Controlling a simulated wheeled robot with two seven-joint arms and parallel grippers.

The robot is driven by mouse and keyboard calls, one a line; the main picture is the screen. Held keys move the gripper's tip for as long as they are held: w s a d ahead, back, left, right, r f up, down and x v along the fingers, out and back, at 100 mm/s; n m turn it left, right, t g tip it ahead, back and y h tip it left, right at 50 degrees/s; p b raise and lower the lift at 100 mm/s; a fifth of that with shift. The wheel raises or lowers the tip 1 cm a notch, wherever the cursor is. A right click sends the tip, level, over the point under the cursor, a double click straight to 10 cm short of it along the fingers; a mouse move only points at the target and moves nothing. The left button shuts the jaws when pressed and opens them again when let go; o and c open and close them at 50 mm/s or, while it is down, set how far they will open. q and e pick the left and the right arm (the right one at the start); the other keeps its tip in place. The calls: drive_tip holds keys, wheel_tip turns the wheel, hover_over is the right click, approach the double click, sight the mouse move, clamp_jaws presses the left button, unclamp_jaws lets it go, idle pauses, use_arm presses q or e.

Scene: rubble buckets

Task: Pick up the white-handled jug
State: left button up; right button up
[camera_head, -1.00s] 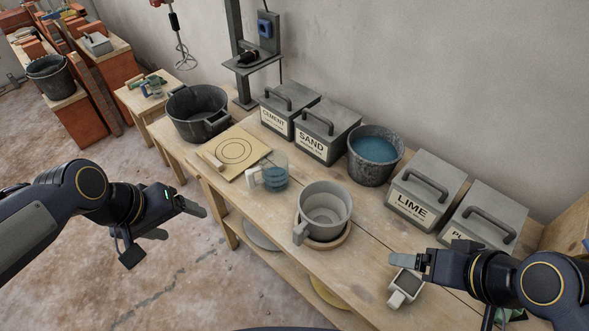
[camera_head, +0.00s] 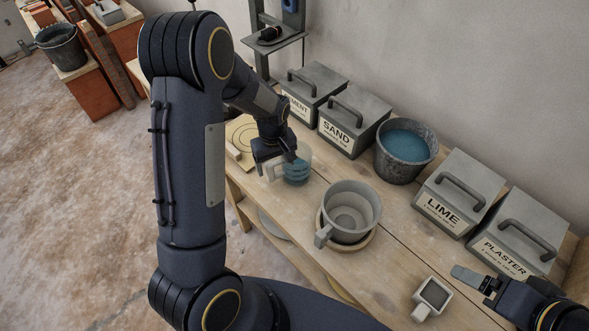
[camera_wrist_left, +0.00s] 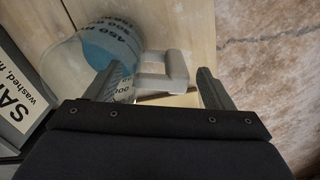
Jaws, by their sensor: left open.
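The white-handled jug (camera_head: 299,172) is clear with blue inside and stands on the wooden bench. My left gripper (camera_head: 280,168) is over its handle side, partly covering it. In the left wrist view, the white handle (camera_wrist_left: 176,71) shows between the spread fingers of the left gripper (camera_wrist_left: 160,76), apart from both.
A large grey mug (camera_head: 351,207) on a round wooden base stands right of the jug. A bucket of blue liquid (camera_head: 405,152) and lidded SAND (camera_head: 354,120), LIME (camera_head: 458,190) and PLASTER (camera_head: 513,232) boxes line the back. The small square cup (camera_head: 432,297) sits in front.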

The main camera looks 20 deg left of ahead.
sight(276, 176)
use_arm(q)
wheel_tip(276, 176, down, 4)
drive_tip(key=shift+f+p, duration=0.1)
drive_tip(key=shift+p, duration=0.2)
drive_tip(key=c, duration=1.2)
